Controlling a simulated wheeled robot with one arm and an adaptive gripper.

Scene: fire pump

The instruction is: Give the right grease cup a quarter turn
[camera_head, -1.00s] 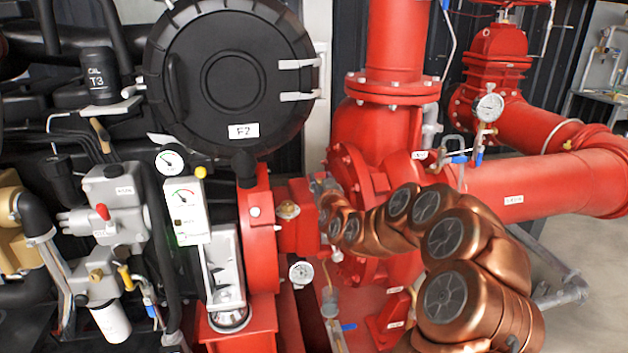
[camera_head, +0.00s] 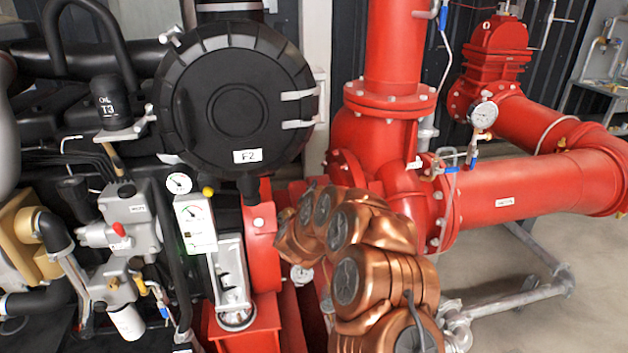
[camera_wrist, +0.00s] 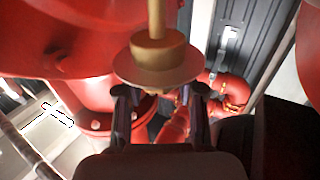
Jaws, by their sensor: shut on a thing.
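The brass grease cup (camera_wrist: 156,55) shows in the wrist view, with a wide flat flange at its lower side and a thin stem above it. My gripper (camera_wrist: 160,108) has one dark finger on each side below the flange and is shut on the cup. The grip contact is partly hidden by the flange. In the head view my copper-coloured arm covers the pump housing, so neither the cup nor my gripper can be seen there. The pictures do not show how far the cup is turned.
The red pump casing (camera_head: 362,143) and a wide red pipe (camera_head: 520,190) stand behind and right of my arm. A panel with a dial (camera_head: 196,222) and a black round cover (camera_head: 237,100) are to the left. Open floor (camera_head: 595,262) shows at the right.

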